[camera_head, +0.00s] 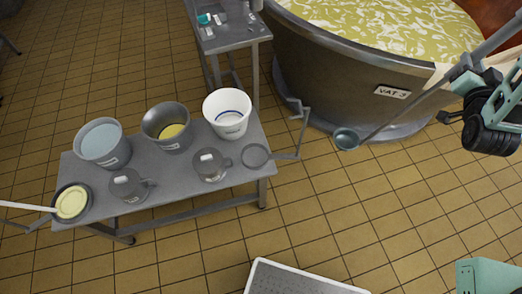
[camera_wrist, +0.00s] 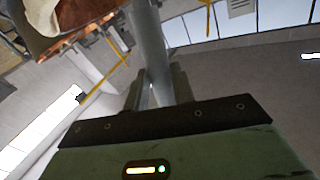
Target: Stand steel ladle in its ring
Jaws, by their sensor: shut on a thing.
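The steel ladle (camera_head: 408,109) hangs tilted in my gripper (camera_head: 466,74), its round bowl low and to the left, in front of the vat. My gripper is shut on its handle, and the handle runs on past the jaws to the upper right. In the wrist view the grey handle (camera_wrist: 147,42) stands between the two fingers of my gripper (camera_wrist: 158,88). The ring (camera_head: 255,156) is a grey hoop on a bent rod at the right end of the bench. It looks empty, and the ladle bowl is apart from it, to its right.
The bench (camera_head: 190,180) bears a white bucket (camera_head: 228,115), two grey buckets, two clear jugs and a dish with a pale-handled tool at the left. The large vat (camera_head: 330,75) marked VAT 3 stands behind. A grey platform (camera_head: 300,281) lies in front. Tiled floor between is clear.

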